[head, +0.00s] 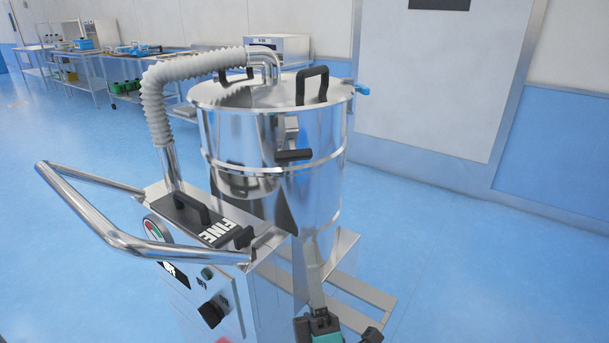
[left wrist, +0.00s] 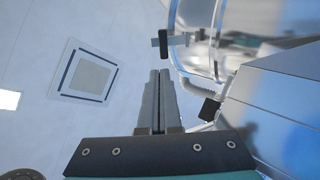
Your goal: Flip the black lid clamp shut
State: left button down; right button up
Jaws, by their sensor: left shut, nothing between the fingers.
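The black lid clamp (head: 293,155) is on the front of the steel drum (head: 325,185), with a grey bracket above it below the lid (head: 270,95). Its black bar sticks out from the drum wall. In the left wrist view a black-ended clamp part (left wrist: 162,43) shows just beyond the fingertips, standing off the drum. My left gripper (head: 310,245) is below the clamp in front of the lower drum, pointing up. Its fingers are shut and empty, side by side in the left wrist view (left wrist: 158,73), apart from the clamp. My right gripper is out of view.
The machine's steel box (head: 270,295) and curved push handle (head: 110,235) stand left of my left gripper. A grey corrugated hose (head: 155,105) runs to the lid. Black lid handles (head: 312,86) stand on top. Floor to the right (head: 450,240) is clear.

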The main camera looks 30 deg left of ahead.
aim_at(294, 158)
pick_arm(q)
jog(key=shift+r, duration=0.1)
jog(key=x, duration=1.2)
jog(key=shift+w+a+r, duration=0.15)
jog(key=shift+w+r, duration=0.05)
jog(key=shift+r, duration=0.1)
jog(key=shift+w+a+r, duration=0.3)
jog(key=shift+w+r, duration=0.05)
jog(key=shift+r, duration=0.05)
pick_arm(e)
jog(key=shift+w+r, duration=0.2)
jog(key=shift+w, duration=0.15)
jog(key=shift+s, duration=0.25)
